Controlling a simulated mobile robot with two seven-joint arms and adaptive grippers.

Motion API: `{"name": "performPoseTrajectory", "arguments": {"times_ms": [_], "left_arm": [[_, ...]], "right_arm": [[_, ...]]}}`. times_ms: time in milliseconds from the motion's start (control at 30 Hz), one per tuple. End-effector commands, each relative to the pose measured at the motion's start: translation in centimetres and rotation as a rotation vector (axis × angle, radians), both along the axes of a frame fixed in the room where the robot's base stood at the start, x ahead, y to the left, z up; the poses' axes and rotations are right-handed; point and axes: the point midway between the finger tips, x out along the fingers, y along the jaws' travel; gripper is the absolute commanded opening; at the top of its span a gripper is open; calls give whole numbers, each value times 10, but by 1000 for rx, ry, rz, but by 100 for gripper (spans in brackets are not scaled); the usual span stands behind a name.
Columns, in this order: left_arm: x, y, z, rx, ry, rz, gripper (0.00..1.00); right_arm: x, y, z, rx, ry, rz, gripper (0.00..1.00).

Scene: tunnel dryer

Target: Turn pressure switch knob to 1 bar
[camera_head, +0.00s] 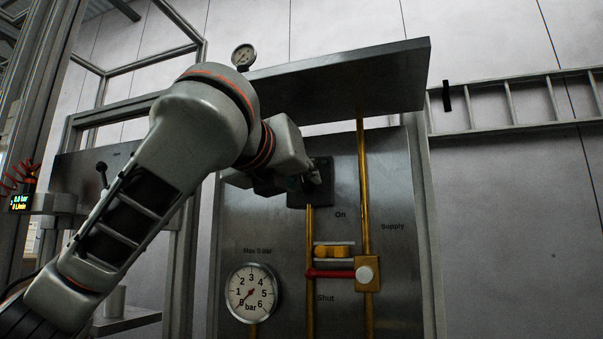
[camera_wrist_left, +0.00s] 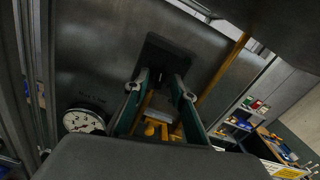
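My left gripper (camera_head: 312,175) is up at a dark square block (camera_head: 297,197) on the steel panel, partly hidden by my wrist. In the left wrist view the two fingers of the gripper (camera_wrist_left: 162,78) stand apart in front of the dark block (camera_wrist_left: 165,50). No separate knob can be made out between them, and contact cannot be told. A round white gauge (camera_head: 252,292) marked in bar sits below left, its needle near 0. The gauge also shows in the left wrist view (camera_wrist_left: 83,122). My right gripper is not in view.
Below the block are a valve with a red handle (camera_head: 330,273) and yellow pipes (camera_head: 363,180). A metal shelf (camera_head: 340,85) overhangs the panel. A small gauge (camera_head: 243,56) is above. A lit display (camera_head: 20,202) stands at far left.

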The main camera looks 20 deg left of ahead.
Motion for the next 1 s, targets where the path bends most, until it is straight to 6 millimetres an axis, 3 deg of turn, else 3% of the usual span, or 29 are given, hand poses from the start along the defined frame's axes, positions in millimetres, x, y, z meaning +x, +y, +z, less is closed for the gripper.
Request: {"name": "performPoseTrajectory", "arguments": {"times_ms": [167,433,533,1000], "left_arm": [[12,-1,0,0,0,0,25],[13,0,0,0,-1,0,25],[13,-1,0,0,-1,0,0],[12,0,-1,-64,0,1,0]], "right_arm": [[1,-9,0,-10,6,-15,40],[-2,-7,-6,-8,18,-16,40],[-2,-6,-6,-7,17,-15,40],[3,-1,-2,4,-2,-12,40]]}}
